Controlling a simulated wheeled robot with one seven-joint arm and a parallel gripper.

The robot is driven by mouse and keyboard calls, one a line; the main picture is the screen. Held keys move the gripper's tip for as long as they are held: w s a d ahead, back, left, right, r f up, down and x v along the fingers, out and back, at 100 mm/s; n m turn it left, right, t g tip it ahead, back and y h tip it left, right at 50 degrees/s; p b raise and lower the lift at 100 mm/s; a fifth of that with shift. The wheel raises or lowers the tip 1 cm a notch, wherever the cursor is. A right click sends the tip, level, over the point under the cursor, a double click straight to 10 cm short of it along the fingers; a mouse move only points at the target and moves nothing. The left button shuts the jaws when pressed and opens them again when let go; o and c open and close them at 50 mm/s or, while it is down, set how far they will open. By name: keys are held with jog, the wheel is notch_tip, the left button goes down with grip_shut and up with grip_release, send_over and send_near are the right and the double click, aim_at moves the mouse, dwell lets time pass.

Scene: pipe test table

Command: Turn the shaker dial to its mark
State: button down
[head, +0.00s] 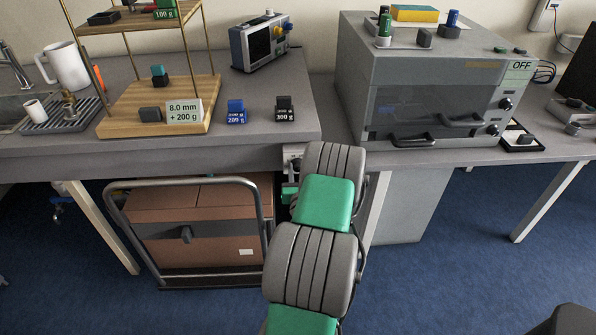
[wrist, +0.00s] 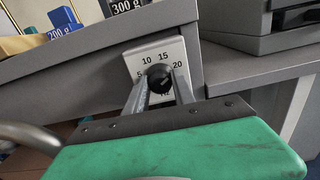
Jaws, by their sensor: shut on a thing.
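The shaker dial (wrist: 158,78) is a round black knob on a light plate (wrist: 134,62) fixed to the table's front face. The numbers 5, 10, 15 and 20 show around it in the wrist view; lower markings are partly hidden by the fingers. I cannot tell which number the knob points at, nor make out a separate mark. My gripper (wrist: 159,86) is shut on the knob, one grey finger on each side.
Above the dial, a blue 200 g weight (head: 236,112) and a black 300 g weight (head: 285,109) stand on the table (head: 265,140). A wooden shelf (head: 150,122) is left. A grey oven (head: 425,90) marked OFF is right. A cart with a metal handle (head: 115,215) stands below left.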

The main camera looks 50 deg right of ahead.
jog(key=n, duration=0.4)
jog(key=shift+n+b, duration=0.3)
jog(key=shift+b, duration=0.05)
jog(key=n+b, duration=0.1)
jog(key=n, duration=0.3)
jog(key=n+b, duration=0.2)
jog(key=n, duration=0.3)
jog(key=shift+w+f, duration=0.1)
jog(key=n+b, duration=0.2)
jog(key=n, duration=0.2)
jog(key=shift+f+n, duration=0.15)
jog(key=shift+n, duration=0.15)
jog(key=n+b, duration=0.3)
jog(key=shift+a+n, duration=0.1)
jog(key=shift+n, duration=0.2)
jog(key=n+b, duration=0.4)
jog(key=shift+f, duration=0.15)
jog(key=n+b, duration=0.8)
jog(key=shift+n, duration=0.3)
